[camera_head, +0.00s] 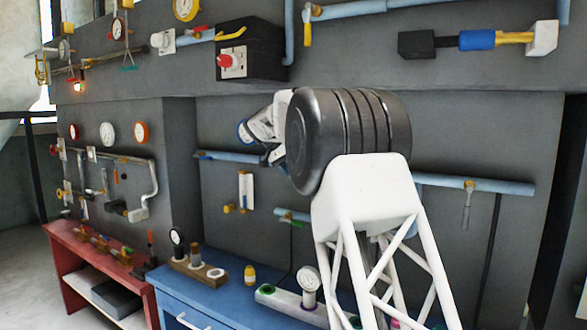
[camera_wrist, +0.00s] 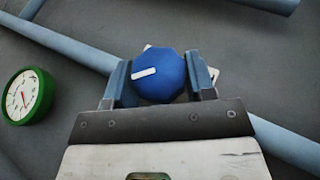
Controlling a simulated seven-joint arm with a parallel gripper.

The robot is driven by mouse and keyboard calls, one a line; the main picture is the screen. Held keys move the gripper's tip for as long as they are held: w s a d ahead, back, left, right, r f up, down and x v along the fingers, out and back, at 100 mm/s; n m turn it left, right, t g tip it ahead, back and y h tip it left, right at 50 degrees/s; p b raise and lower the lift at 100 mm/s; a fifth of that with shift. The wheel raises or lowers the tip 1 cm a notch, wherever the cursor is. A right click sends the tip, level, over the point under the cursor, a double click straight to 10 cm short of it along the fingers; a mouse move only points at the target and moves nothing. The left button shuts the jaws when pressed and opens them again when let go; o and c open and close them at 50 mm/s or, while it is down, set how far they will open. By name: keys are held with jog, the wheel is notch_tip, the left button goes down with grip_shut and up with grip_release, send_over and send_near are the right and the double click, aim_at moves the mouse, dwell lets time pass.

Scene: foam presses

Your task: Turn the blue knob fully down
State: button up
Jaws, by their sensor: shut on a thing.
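The blue knob (camera_wrist: 170,85) is in the middle of the wrist view. It is faceted, with a white pointer mark running to the left and slightly down in that picture. Part of a white plate shows behind it. My gripper (camera_wrist: 159,79) is shut around the knob, one finger at its left side and one at its right.
A green-rimmed gauge (camera_wrist: 27,96) is left of my gripper. A light-blue pipe (camera_wrist: 70,54) runs diagonally behind. In the head view, a black box with a red knob (camera_head: 232,61) is above my arm. A blue bench (camera_head: 200,300) with gauges and fittings stands below.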

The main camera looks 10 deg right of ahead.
jog(key=g+h, duration=0.1)
jog(key=n+g+h, duration=0.1)
jog(key=h, duration=0.1)
jog(key=shift+w+a+f+g, duration=0.1)
jog(key=shift+f+g, duration=0.05)
jog(key=shift+g, duration=0.25)
jog(key=g+h, duration=0.1)
jog(key=h, duration=0.1)
jog(key=n+g+h, duration=0.1)
jog(key=h, duration=0.1)
jog(key=shift+n, duration=0.3)
jog(key=o, duration=0.9)
jog(key=shift+o, duration=0.2)
